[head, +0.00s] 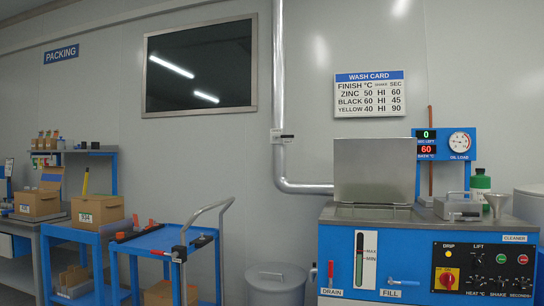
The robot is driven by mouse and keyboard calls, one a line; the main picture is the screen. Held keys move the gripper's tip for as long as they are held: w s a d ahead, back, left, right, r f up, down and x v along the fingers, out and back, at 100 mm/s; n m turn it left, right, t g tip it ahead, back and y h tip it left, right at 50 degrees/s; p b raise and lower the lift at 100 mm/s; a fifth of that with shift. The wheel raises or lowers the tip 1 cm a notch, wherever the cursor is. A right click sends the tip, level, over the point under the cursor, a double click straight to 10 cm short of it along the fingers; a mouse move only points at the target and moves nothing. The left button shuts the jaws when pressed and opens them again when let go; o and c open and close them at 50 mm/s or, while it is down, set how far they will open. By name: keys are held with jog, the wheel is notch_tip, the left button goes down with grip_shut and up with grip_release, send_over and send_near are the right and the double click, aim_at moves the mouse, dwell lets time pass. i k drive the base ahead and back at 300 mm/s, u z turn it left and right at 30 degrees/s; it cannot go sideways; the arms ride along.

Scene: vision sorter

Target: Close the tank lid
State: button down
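The tank lid (374,171) is a flat grey metal panel. It stands upright at the back of the blue wash tank (336,248), so the lid is open. The tank is on the right of the head view, with a steel top (345,213). The tank opening and what is inside are hidden at this low viewing angle. My gripper is not in view.
A display post (453,146) and a small lidded metal box (457,207) stand right of the lid. A blue cart (160,242) and a grey bin (275,282) stand left of the tank.

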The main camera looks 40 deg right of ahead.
aim_at(373, 170)
jog(key=u, duration=0.05)
jog(key=i, duration=1.6)
jog(key=z, duration=1.1)
jog(key=i, duration=0.9)
jog(key=z, duration=0.85)
